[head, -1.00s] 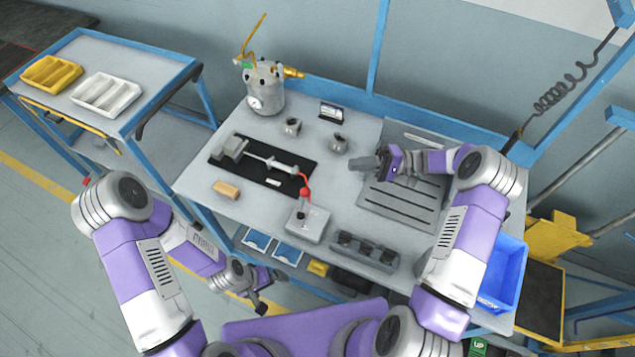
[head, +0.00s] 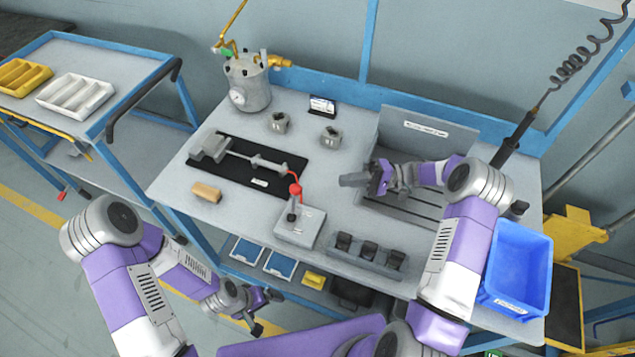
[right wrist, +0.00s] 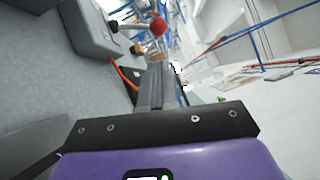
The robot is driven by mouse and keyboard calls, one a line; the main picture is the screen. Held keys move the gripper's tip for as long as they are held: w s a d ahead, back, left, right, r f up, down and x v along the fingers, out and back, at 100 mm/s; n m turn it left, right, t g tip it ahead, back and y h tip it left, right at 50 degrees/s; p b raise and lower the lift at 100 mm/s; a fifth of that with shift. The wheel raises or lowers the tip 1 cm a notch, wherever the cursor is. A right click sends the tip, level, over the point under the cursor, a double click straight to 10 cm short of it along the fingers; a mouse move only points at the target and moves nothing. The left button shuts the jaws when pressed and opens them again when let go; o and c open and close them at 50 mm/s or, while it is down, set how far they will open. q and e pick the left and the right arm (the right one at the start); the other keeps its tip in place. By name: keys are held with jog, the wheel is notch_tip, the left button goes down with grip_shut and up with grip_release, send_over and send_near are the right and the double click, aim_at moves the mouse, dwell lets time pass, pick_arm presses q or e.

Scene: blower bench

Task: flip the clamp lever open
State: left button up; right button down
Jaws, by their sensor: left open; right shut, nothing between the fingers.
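The clamp is a grey block (head: 300,228) near the front middle of the bench. Its lever stands up from it and ends in a red ball knob (head: 295,189). In the right wrist view the red knob (right wrist: 158,27) is on a thin metal rod, and the block (right wrist: 92,30) is at upper left. My right gripper (head: 346,180) is shut and empty, to the right of the knob and apart from it. Its fingers (right wrist: 155,85) point toward the knob's side in the wrist view. My left gripper (head: 268,310) is open and empty, low in front of the bench.
A black mat (head: 238,172) with a metal tool and red cord lies behind the clamp. A wooden block (head: 206,192) is at left. A grey holder (head: 366,255) stands right of the clamp, and a blue bin (head: 518,265) is at far right. A pressure pot (head: 247,85) stands at the back.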

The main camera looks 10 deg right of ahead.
send_near(294, 200)
jog(key=w+a+r, duration=0.3)
jog(key=a, duration=0.1)
jog(key=shift+w+a+f+b, duration=0.15)
jog(key=shift+a+f+b, duration=0.05)
jog(key=shift+b, duration=0.15)
jog(key=shift+a+r, duration=0.1)
